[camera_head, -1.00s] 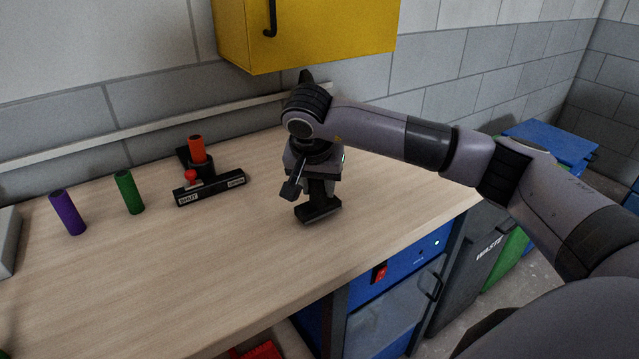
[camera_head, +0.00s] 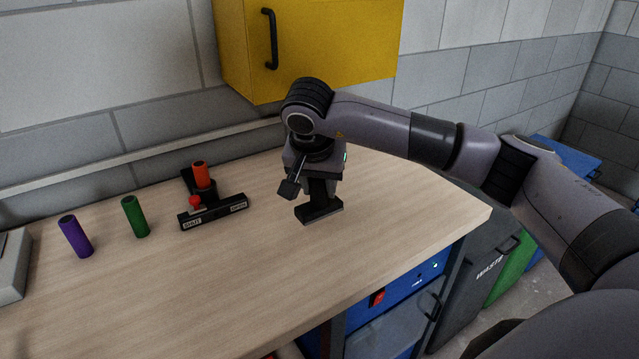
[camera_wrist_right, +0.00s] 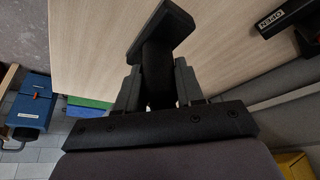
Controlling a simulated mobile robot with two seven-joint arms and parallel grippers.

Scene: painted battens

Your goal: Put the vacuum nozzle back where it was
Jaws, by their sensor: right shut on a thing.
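My right gripper (camera_head: 320,185) is shut on the vacuum nozzle (camera_head: 320,212), a black piece with a flat, wide foot. The foot points down over the right part of the wooden bench (camera_head: 270,265); I cannot tell whether it touches the top. In the right wrist view, the nozzle (camera_wrist_right: 162,30) sticks out between the two fingers of the gripper (camera_wrist_right: 158,85), with bench top behind it. My left gripper is not in view.
Green (camera_head: 135,217) and purple (camera_head: 75,237) cylinders stand farther left. A yellow cabinet (camera_head: 320,50) hangs above the bench's back.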

